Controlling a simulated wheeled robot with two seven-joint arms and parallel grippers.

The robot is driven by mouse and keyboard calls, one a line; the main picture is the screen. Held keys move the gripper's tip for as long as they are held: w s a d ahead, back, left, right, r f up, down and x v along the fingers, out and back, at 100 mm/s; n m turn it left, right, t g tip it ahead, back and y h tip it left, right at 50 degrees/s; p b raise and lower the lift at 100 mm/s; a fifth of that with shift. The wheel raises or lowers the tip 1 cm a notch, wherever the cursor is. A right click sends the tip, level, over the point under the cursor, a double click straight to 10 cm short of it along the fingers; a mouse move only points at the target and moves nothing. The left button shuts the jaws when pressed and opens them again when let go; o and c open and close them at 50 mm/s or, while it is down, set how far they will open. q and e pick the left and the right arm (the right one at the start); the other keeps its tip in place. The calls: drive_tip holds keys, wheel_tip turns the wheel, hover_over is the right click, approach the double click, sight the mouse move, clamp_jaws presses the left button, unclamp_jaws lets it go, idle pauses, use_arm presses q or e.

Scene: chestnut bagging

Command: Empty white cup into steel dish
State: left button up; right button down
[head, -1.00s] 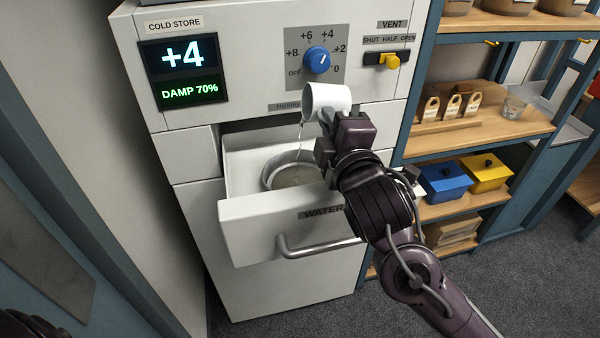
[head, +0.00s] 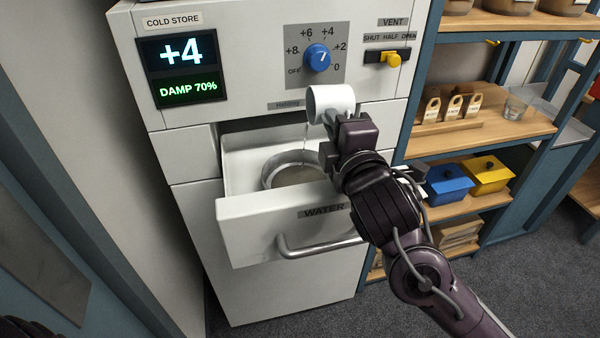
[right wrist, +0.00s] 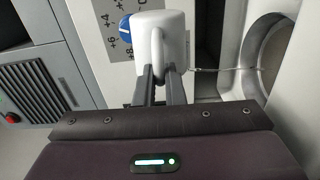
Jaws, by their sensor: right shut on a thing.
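The white cup (head: 331,103) is tipped to the left above the open drawer, and a thin stream of liquid falls from its mouth. My right gripper (head: 330,128) is shut on the cup; in the right wrist view its fingers (right wrist: 160,85) close on the handle of the cup (right wrist: 160,45). The steel dish (head: 286,166) sits inside the drawer below the cup, with liquid in it; part of it also shows in the right wrist view (right wrist: 253,60). The stream comes down into the dish. My left gripper is not in view.
The drawer (head: 260,225), labelled WATER, stands pulled out of the cold store, with a bar handle (head: 318,246). Above are a blue dial (head: 317,58) and a yellow vent lever (head: 392,60). Shelves at right hold a blue box (head: 449,185), a yellow box (head: 490,176) and a glass (head: 516,104).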

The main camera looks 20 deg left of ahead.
drive_tip(key=shift+w+d+n+b, duration=0.15)
drive_tip(key=shift+n+b, duration=0.15)
drive_tip(key=shift+n, duration=0.2)
